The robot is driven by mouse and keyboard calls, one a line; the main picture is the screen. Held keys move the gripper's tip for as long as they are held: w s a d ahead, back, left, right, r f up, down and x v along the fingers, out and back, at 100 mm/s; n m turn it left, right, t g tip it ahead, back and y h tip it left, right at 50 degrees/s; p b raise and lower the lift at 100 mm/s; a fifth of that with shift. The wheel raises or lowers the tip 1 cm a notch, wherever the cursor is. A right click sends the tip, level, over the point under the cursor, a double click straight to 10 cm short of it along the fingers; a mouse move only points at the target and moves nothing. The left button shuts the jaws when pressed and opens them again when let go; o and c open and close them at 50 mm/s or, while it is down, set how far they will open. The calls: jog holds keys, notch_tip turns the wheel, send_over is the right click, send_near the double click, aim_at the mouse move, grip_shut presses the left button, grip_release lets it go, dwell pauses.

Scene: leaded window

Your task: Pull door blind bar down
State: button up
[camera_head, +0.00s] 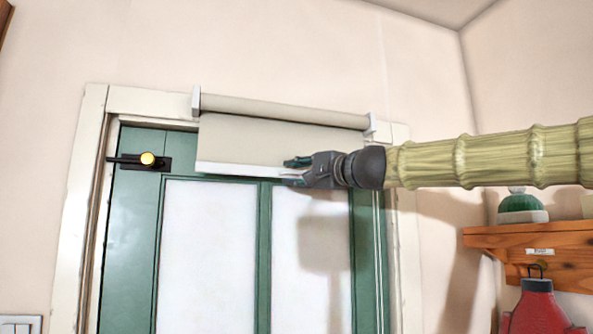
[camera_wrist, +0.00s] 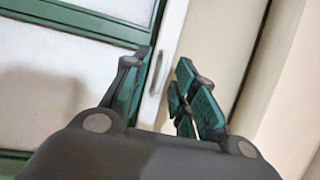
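The door blind is partly unrolled, its cream cloth (camera_head: 245,140) hanging over the top of the green door (camera_head: 132,215). The white blind bar (camera_head: 232,169) runs along the cloth's lower edge, roughly level. In the wrist view the bar (camera_wrist: 173,45) is a pale strip with a small grey grip on it. My gripper (camera_head: 287,173) reaches in from the right at the bar's right part. In the wrist view my gripper (camera_wrist: 166,62) has its two teal-padded fingers apart, one on each side of the bar. A gap shows between the fingers and the bar; depth contact is unclear.
The blind's roller (camera_head: 285,111) sits between white brackets above the door. A wooden shelf (camera_head: 530,240) and a red lantern-like object (camera_head: 536,308) are at the right. Space below the bar looks clear.

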jog(key=shift+w+a, duration=0.1)
jog(key=shift+r, duration=0.1)
grip_shut()
